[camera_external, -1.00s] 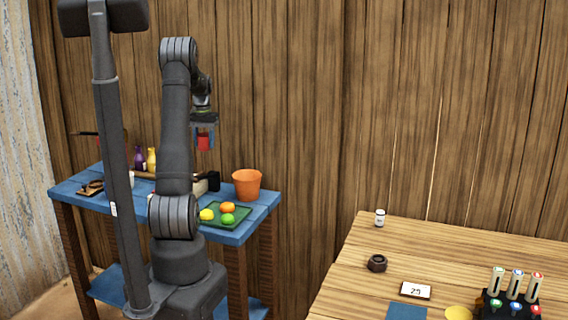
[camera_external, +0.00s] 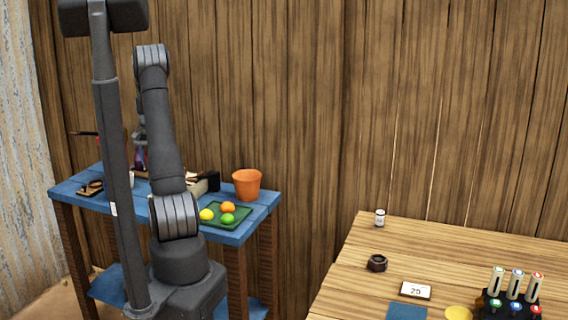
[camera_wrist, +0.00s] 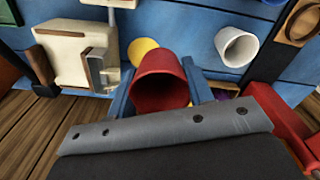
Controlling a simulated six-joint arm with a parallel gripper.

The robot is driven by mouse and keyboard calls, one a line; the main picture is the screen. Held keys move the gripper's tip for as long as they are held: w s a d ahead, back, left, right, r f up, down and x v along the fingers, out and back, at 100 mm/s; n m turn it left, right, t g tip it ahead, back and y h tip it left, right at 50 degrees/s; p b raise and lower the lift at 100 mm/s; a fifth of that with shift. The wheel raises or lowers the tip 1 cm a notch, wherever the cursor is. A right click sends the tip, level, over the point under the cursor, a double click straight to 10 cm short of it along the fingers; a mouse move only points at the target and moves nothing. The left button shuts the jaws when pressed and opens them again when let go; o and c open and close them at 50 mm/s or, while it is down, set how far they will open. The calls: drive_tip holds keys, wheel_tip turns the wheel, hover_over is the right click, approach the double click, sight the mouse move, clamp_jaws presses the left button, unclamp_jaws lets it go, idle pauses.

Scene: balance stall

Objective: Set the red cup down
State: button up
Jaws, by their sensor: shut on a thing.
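The red cup (camera_wrist: 158,68) is between the two blue fingers of my gripper (camera_wrist: 162,85) in the wrist view. The fingers are shut on it, one on each side, and its open mouth faces the camera. The blue table (camera_wrist: 185,15) lies beyond the cup; I cannot tell how much gap is between them. In the external view my gripper is near the left part of the blue table (camera_external: 68,188). My arm and the column largely hide it there, and the cup cannot be made out clearly.
A white cup (camera_wrist: 238,46) stands right of the red cup, and a round yellow thing (camera_wrist: 141,47) is just behind it. A cream block (camera_wrist: 70,45) is on the left. The orange bucket (camera_external: 246,184) and the green tray (camera_external: 240,211) with fruit are at the table's right.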

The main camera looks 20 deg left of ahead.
wheel_tip(320, 180, down, 10)
idle(0.5)
drive_tip(key=shift+f, duration=0.15)
drive_tip(key=o, duration=1)
drive_tip(key=shift+c, duration=0.2)
wheel_tip(320, 180, up, 11)
drive_tip(key=shift+r, duration=0.2)
drive_tip(key=shift+o, duration=0.4)
drive_tip(key=shift+r, duration=0.5)
